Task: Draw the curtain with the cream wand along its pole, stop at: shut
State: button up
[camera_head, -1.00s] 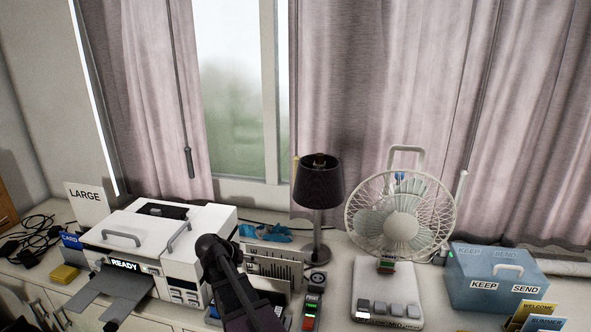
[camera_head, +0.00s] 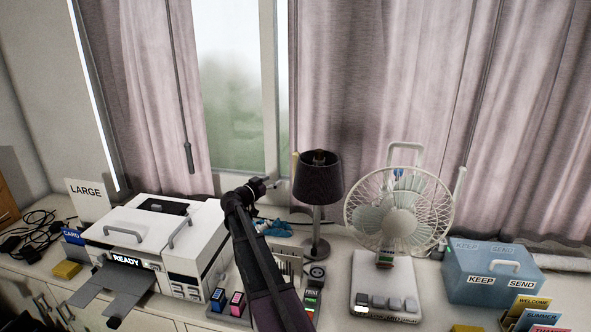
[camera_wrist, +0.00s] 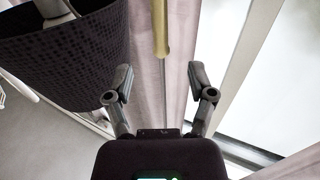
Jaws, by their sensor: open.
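The cream wand (camera_head: 295,165) hangs at the inner edge of the right-hand curtain (camera_head: 375,75), just left of the lamp shade. In the wrist view the wand (camera_wrist: 162,32) hangs in front of pale pink cloth, its lower end between and beyond my fingertips. My gripper (camera_wrist: 160,72) is open and empty, with no finger touching the wand. In the head view my gripper (camera_head: 268,187) is below and left of the wand. A left-hand curtain (camera_head: 150,90) has a dark wand (camera_head: 188,155). Bare window (camera_head: 232,90) shows between the curtains. The pole is out of view.
A dark-shaded lamp (camera_head: 318,180) stands close right of the wand, its shade (camera_wrist: 75,55) close to my left finger in the wrist view. A fan (camera_head: 398,212) and blue box (camera_head: 492,275) are farther right. A white printer (camera_head: 150,235) stands left.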

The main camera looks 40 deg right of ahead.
aim_at(294, 169)
jog(key=shift+d, duration=0.1)
jog(key=x, duration=1.3)
jog(key=shift+w+d+f, duration=0.1)
jog(key=shift+w+d, duration=0.05)
jog(key=shift+d, duration=0.15)
grip_shut()
